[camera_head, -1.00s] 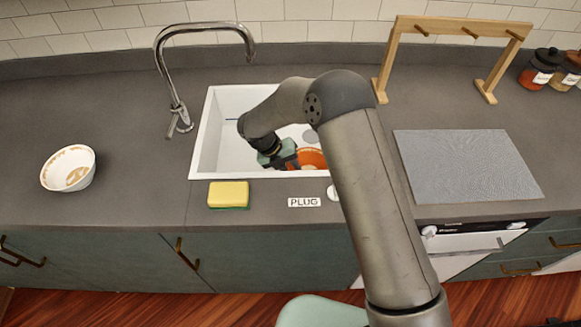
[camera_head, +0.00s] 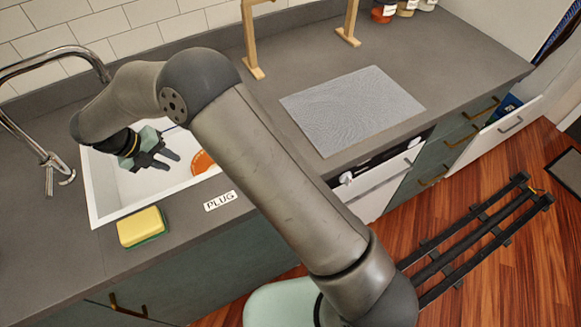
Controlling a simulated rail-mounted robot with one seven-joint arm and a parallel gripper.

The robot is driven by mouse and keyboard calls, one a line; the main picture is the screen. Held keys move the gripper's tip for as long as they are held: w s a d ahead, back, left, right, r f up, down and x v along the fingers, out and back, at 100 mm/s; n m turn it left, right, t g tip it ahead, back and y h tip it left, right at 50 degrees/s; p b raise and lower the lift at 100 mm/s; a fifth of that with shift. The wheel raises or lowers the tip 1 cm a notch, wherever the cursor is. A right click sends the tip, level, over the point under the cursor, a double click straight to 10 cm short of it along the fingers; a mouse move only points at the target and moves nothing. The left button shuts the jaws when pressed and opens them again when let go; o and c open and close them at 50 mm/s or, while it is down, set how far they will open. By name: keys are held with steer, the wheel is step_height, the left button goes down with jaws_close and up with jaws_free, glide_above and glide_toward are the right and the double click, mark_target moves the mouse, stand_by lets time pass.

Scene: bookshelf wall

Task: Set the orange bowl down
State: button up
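The orange bowl (camera_head: 203,161) is in the white sink (camera_head: 104,190), toward its right side. Only part of the bowl shows; my arm hides the rest. My gripper (camera_head: 172,160) is over the sink, to the left of the bowl and apart from it. Its dark fingers are spread, with nothing visible between them.
A yellow sponge (camera_head: 142,226) and a PLUG label (camera_head: 220,201) lie on the counter in front of the sink. The faucet (camera_head: 45,150) stands at left. A grey mat (camera_head: 352,108) lies at right, with a wooden rack (camera_head: 252,45) behind it. A drawer (camera_head: 493,134) stands open at far right.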

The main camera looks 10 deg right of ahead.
steer(key=s+d+r+m+g+y, duration=0.1)
steer(key=d+r+m, duration=0.3)
steer(key=d+m, duration=0.25)
steer(key=s+d+r+m, duration=0.2)
steer(key=d+r+m, duration=0.25)
steer(key=d, duration=0.35)
steer(key=s+d+r+m+g+y, duration=0.1)
steer(key=d+r+m, duration=0.2)
steer(key=d+m, duration=0.4)
steer(key=s+d+r+m+y, duration=0.1)
steer(key=s+d+m+y, duration=0.2)
steer(key=s+d+m, duration=1.2)
steer(key=s+m, duration=0.2)
steer(key=m, duration=0.4)
steer(key=shift+s+d+m+t, duration=0.2)
steer(key=shift+s+m+t, duration=0.1)
steer(key=shift+s+t, duration=0.1)
steer(key=shift+w, duration=0.1)
